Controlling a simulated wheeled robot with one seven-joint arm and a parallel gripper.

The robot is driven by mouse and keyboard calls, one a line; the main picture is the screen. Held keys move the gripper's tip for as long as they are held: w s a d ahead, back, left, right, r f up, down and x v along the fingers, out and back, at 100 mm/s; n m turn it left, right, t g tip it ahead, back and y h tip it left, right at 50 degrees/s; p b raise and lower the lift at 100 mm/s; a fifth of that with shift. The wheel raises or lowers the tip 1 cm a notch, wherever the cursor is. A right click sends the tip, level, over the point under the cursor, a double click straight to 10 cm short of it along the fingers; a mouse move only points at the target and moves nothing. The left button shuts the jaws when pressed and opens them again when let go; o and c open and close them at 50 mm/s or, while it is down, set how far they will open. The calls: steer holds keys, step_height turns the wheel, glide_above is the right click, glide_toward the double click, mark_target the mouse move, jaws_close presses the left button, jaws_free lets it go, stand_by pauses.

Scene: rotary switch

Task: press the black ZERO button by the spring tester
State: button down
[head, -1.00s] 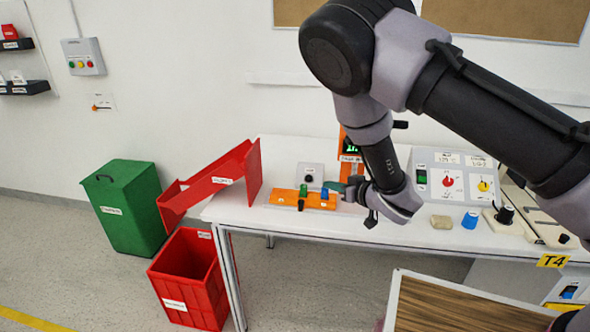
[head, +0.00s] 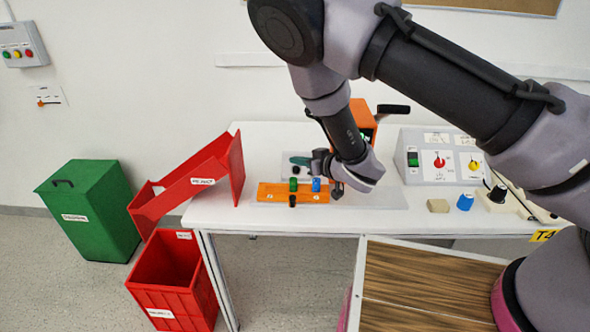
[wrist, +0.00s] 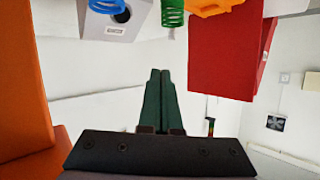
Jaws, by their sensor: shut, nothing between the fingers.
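The ZERO button is a black round button (wrist: 122,14) on a small grey box (wrist: 112,32) with a label; the wrist view is upside down and shows it at the top, partly behind a blue spring (wrist: 105,5). In the head view the box (head: 286,172) is behind the spring rack and partly covered by my gripper. The orange spring tester (head: 361,117) stands to the right, partly hidden by my arm. My gripper (head: 299,160) is shut and empty, its green fingers pointing left over the box area; the fingers (wrist: 160,75) also show in the wrist view. I see no contact with the button.
An orange rack (head: 270,193) with green, blue and black springs sits in front of the box. A red chute (head: 190,190) is at the table's left end, above a red bin (head: 170,290). A grey control panel (head: 415,170) and small parts are to the right.

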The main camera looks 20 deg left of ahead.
mark_target(299, 168)
steer(key=shift+f, duration=0.15)
steer(key=w+f, duration=0.2)
steer(key=f, duration=0.1)
steer(key=w+a+f, duration=0.1)
steer(key=w+f, duration=0.2)
steer(key=shift+w+a+f, duration=0.15)
steer(key=shift+w+f, duration=0.05)
steer(key=shift+w+f, duration=0.45)
steer(key=shift+f, duration=0.15)
stand_by(3.5)
steer(key=shift+s+f, duration=0.1)
steer(key=shift+s, duration=0.05)
stand_by(0.3)
steer(key=shift+s+d+r, duration=0.15)
steer(key=shift+s+r, duration=0.55)
steer(key=shift+r, duration=0.2)
steer(key=shift+s+d+r, duration=0.1)
steer(key=shift+s+r, duration=0.55)
steer(key=shift+r, duration=0.2)
